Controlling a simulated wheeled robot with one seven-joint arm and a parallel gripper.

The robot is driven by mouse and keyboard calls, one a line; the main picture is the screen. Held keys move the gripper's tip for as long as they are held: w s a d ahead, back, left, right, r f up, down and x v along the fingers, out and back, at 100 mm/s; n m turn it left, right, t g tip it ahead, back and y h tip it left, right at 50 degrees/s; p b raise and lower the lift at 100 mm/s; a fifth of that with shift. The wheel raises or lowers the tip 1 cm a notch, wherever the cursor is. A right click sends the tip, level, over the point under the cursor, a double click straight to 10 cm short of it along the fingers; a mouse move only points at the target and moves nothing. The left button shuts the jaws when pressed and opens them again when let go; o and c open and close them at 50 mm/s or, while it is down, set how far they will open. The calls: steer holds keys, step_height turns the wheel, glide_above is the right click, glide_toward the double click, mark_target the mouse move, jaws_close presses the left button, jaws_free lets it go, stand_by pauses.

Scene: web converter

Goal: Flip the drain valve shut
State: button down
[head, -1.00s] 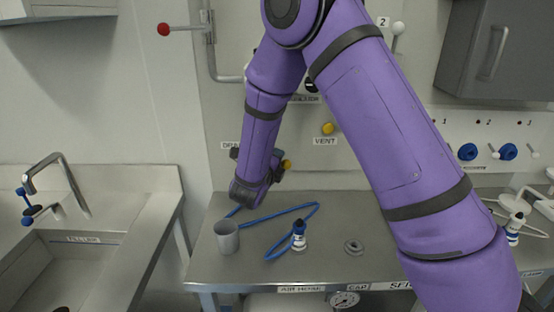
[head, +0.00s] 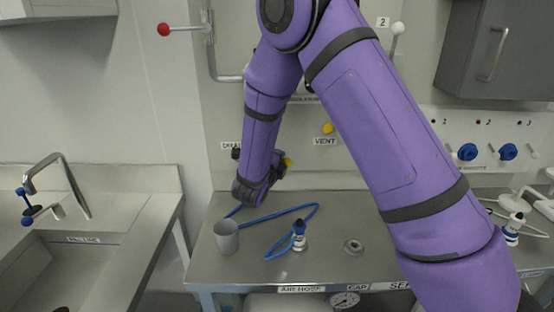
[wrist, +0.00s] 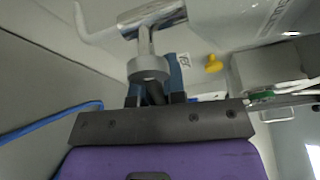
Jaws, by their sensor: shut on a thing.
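In the wrist view my gripper (wrist: 155,92) has its two blue fingers closed around a dark, narrow piece, which looks like the drain valve's lever (wrist: 154,93). A grey round collar and a metal pipe (wrist: 148,66) stand just beyond the fingers and hide part of the grip. In the head view my gripper end is low in front of the back panel, beside the partly covered drain label (head: 231,146). My wrist hides the fingertips and most of the valve there. A yellow piece (head: 288,163) shows just right of my wrist.
The yellow vent knob (head: 328,128) is on the panel to the right. A sink (head: 60,270) is at the left.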

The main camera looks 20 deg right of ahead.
steer(key=shift+r+n+t, duration=0.3)
steer(key=shift+r+n, duration=0.1)
steer(key=shift+n, duration=0.6)
steer(key=c, duration=1.2)
jaws_free()
